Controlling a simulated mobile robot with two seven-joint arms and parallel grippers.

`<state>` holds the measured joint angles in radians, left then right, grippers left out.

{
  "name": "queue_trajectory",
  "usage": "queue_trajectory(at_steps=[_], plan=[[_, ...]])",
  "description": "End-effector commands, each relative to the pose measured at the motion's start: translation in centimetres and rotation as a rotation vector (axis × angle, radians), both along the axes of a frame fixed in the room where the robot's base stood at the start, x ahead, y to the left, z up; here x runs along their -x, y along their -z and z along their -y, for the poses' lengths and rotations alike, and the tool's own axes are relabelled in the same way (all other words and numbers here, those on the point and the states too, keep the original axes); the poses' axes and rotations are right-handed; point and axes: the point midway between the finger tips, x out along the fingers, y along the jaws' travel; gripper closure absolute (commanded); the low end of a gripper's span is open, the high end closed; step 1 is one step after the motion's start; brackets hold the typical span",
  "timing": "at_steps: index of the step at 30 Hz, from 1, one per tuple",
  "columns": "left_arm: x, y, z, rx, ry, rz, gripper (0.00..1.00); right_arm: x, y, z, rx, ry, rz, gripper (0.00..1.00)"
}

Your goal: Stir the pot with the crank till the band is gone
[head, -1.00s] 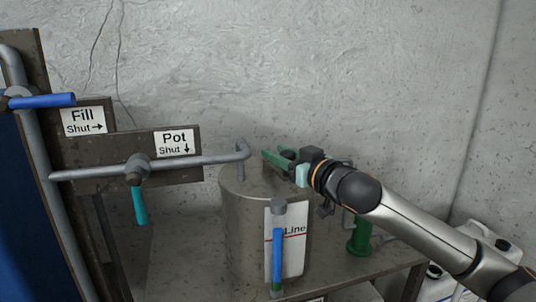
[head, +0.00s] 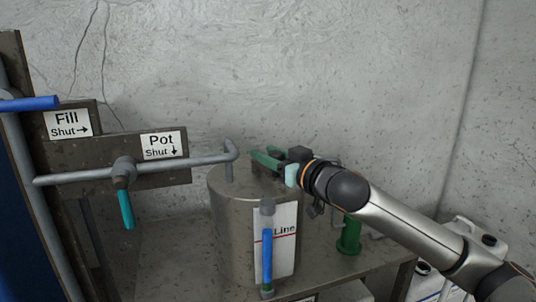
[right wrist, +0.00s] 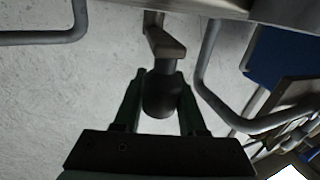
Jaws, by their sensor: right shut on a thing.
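The grey metal pot (head: 233,240) stands on a table below a bent pipe. In the head view the gripper mostly hides the crank. My left gripper is out of view.
A "Pot" valve with a cyan lever (head: 126,209) hanging down and a "Fill" valve with a blue lever (head: 30,104) are at left. A green object (head: 349,236) stands right of the pot. White jugs (head: 470,246) are at far right.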

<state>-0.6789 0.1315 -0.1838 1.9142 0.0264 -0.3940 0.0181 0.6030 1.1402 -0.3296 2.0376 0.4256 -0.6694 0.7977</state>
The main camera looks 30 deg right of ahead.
Motion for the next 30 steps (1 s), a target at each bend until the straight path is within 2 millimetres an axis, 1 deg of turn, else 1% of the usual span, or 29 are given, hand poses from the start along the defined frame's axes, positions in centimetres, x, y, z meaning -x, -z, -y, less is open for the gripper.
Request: queue_trajectory(at_steps=[10,11,18,26,30], plan=[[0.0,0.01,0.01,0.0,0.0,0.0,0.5,-0.04,0.19,0.12,0.003,0.004,-0.005,1.0],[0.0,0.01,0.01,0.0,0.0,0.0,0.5,-0.04,0.19,0.11,0.003,0.004,-0.005,0.56],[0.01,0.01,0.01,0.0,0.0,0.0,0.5,-0.01,0.09,0.05,0.001,0.002,-0.002,0.29],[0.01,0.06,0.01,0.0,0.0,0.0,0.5,0.07,0.07,0.05,0.001,0.001,-0.001,0.29],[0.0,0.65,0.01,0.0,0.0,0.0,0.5,0.93,0.31,0.23,0.003,0.002,-0.002,0.29]])
